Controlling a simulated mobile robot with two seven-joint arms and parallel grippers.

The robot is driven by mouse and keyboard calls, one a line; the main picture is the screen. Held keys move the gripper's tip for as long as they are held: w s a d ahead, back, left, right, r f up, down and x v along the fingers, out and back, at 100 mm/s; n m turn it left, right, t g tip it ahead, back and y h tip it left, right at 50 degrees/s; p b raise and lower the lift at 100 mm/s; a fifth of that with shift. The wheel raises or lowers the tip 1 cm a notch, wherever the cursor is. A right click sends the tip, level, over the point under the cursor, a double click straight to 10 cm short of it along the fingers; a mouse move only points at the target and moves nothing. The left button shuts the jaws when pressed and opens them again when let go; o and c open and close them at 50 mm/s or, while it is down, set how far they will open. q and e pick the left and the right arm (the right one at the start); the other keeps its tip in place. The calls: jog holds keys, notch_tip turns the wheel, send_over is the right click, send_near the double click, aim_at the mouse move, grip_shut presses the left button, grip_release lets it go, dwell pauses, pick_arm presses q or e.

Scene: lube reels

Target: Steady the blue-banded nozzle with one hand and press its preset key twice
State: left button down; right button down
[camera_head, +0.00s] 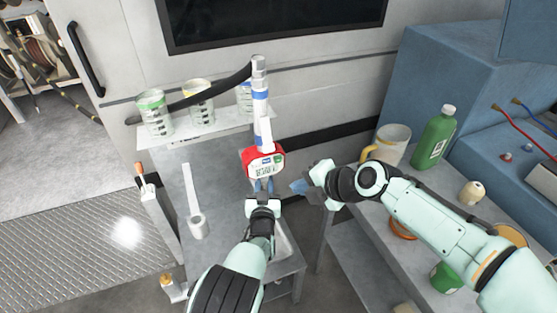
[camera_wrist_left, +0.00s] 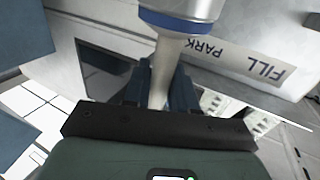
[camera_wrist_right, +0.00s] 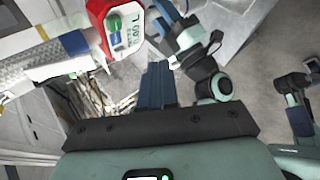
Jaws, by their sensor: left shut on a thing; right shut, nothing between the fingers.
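The blue-banded nozzle (camera_head: 260,103) stands roughly upright in the head view, with a red-rimmed meter (camera_head: 250,161) at its lower end. The meter's white face carries a display, a blue key and a green key, clearest in the right wrist view (camera_wrist_right: 114,24). My left gripper (camera_head: 264,186) is just below the meter. In the left wrist view its fingers are shut on the narrow pale part of the nozzle (camera_wrist_left: 168,62), below a blue band. My right gripper (camera_head: 298,187) is shut and empty, to the right of the meter and apart from it. Which key is the preset one, I cannot tell.
A shelf with several measuring jugs (camera_head: 155,115) is behind to the left. A black hose (camera_head: 222,90) runs to the nozzle's top. At right, a bench holds a yellow-handled jug (camera_head: 393,142) and a green bottle (camera_head: 434,138). A FILL/PARK label (camera_wrist_left: 235,62) lies behind the nozzle.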

aim_at(278, 159)
jog(key=shift+s+f+n, duration=0.55)
jog(key=shift+s+n, duration=0.2)
jog(key=shift+n, duration=0.25)
jog(key=w+a, duration=0.3)
jog(key=w, duration=0.5)
jog(key=shift+w, duration=0.2)
jog(key=shift+w, duration=0.1)
dwell(1.5)
jog(key=shift+w, duration=0.3)
jog(key=shift+w+a, duration=0.15)
jog(key=shift+w, duration=0.15)
dwell(1.1)
jog(key=shift+s+d, duration=0.25)
jog(key=shift+s, duration=0.45)
